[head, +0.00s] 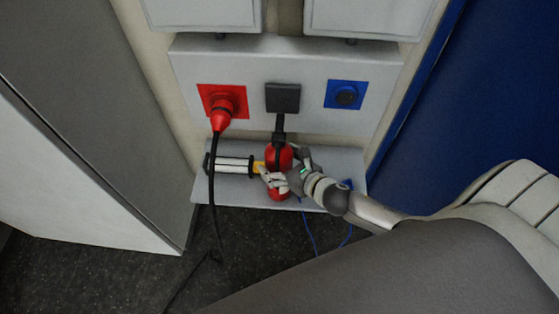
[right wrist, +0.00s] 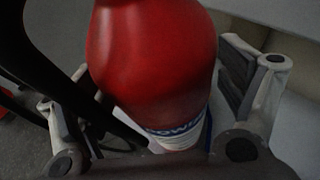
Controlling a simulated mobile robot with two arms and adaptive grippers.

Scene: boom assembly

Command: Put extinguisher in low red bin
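The red extinguisher (head: 278,157) stands roughly upright on the low grey shelf, below the black box on the wall panel. My right gripper (head: 285,180) is at the extinguisher's body, its arm coming in from the right. In the right wrist view the red body of the extinguisher (right wrist: 150,55) fills the space between the two widely spaced fingers (right wrist: 165,105), one on each side. Whether both pads press on it cannot be told. A label shows low on the body. The low red bin is in neither view. My left gripper is not in view.
The shelf (head: 325,190) also holds a white and black cylinder (head: 235,165) just left of the extinguisher. A red plug (head: 221,118) hangs a black cable past the shelf front. Blue cable loops below. A grey cabinet (head: 100,90) stands left, a blue panel (head: 480,90) right.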

